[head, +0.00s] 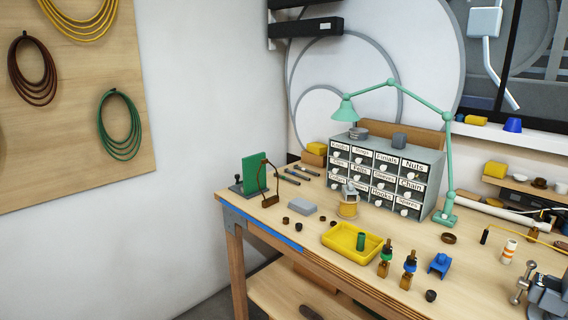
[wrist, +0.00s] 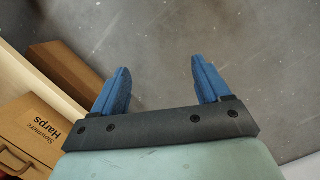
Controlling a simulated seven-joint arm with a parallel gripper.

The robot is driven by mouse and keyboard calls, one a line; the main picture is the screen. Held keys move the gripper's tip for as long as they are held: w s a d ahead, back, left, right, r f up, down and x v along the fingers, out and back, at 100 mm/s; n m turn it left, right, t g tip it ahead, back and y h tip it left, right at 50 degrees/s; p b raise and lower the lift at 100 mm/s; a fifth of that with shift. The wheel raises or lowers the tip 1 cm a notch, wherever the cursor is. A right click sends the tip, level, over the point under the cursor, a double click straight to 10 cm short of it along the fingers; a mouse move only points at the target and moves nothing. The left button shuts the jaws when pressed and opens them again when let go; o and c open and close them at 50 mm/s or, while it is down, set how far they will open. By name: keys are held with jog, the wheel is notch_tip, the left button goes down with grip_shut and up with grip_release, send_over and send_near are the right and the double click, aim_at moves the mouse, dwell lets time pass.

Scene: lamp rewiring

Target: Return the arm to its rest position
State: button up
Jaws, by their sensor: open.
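My gripper (wrist: 160,85) shows only in the wrist view. Its two blue fingers are spread apart with nothing between them, over a bare grey floor (wrist: 260,50). The head view does not show my gripper or arm. The workbench (head: 340,285) in the head view has its top clear of my arm.
Cardboard boxes (wrist: 35,130) and a pale wooden edge (wrist: 25,80) lie left of my gripper in the wrist view. On the bench are a labelled drawer cabinet (head: 385,175), a green lamp (head: 447,160), a yellow tray (head: 340,255) and a vise (head: 545,295).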

jog(key=s+f+m+g, duration=0.1)
jog(key=s+g, duration=0.1)
jog(key=s, duration=0.6)
jog(key=s+d+f+m+g+y, duration=0.1)
jog(key=s+g, duration=0.1)
jog(key=s, duration=0.7)
jog(key=shift+d+m, duration=0.25)
jog(key=shift+m, duration=0.15)
jog(key=shift+s, duration=0.1)
